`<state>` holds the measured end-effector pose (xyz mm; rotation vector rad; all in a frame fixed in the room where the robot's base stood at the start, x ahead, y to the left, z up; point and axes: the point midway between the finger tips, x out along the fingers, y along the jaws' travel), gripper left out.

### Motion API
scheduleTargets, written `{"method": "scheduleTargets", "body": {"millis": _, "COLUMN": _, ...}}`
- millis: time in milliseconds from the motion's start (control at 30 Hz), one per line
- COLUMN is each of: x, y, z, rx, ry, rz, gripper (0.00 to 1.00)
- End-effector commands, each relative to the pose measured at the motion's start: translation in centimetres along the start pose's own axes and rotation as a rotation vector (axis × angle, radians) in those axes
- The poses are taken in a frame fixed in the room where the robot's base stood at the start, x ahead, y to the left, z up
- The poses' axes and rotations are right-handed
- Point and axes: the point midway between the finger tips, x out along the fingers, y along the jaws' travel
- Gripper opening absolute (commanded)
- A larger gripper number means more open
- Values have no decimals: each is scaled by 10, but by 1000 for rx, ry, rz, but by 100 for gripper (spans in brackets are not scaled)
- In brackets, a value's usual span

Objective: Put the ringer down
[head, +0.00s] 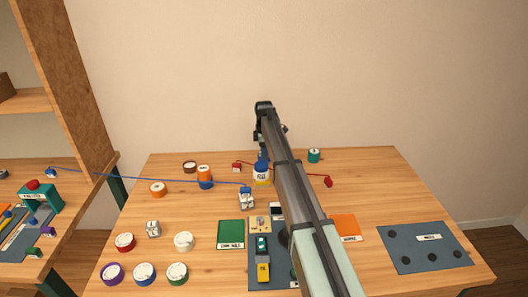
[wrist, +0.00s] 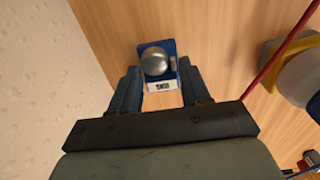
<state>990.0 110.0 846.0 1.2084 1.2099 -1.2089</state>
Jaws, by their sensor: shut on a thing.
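The ringer, a silver bell dome on a blue base with a white label, shows in the wrist view (wrist: 157,62). It sits between the two blue fingers of my gripper (wrist: 159,90), which is shut on it. The wood surface shows behind it; I cannot tell whether its base touches the table. In the head view my arm reaches to the back of the table, and its links hide most of the gripper and the ringer.
A yellow and blue piece with a white top (head: 262,174) stands close by. A red cord (wrist: 280,55) passes right of the gripper. A blue cord (head: 130,178) runs to a small blue and silver piece (head: 246,199). Several spools stand left. The table's back right is mostly clear.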

Motion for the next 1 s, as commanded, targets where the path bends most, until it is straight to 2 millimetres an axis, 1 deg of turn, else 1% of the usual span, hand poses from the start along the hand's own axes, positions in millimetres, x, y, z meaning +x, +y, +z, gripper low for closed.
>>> {"method": "scheduleTargets", "body": {"millis": 33, "x": 1, "y": 0, "z": 0, "rx": 0, "ry": 0, "rz": 0, "gripper": 48}}
{"method": "scheduleTargets", "body": {"millis": 200, "x": 0, "y": 0, "z": 0, "rx": 0, "ry": 0, "rz": 0, "gripper": 64}}
{"method": "scheduleTargets", "body": {"millis": 300, "x": 0, "y": 0, "z": 0, "rx": 0, "ry": 0, "rz": 0, "gripper": 72}}
{"method": "scheduleTargets", "body": {"millis": 500, "x": 0, "y": 0, "z": 0, "rx": 0, "ry": 0, "rz": 0, "gripper": 72}}
{"method": "scheduleTargets", "body": {"millis": 633, "x": -6, "y": 0, "z": 0, "rx": 0, "ry": 0, "rz": 1, "gripper": 72}}
{"method": "scheduleTargets", "body": {"millis": 767, "x": -21, "y": 0, "z": 0, "rx": 0, "ry": 0, "rz": 1, "gripper": 72}}
{"method": "scheduleTargets", "body": {"millis": 1000, "x": -66, "y": 1, "z": 0, "rx": 0, "ry": 0, "rz": 2, "gripper": 72}}
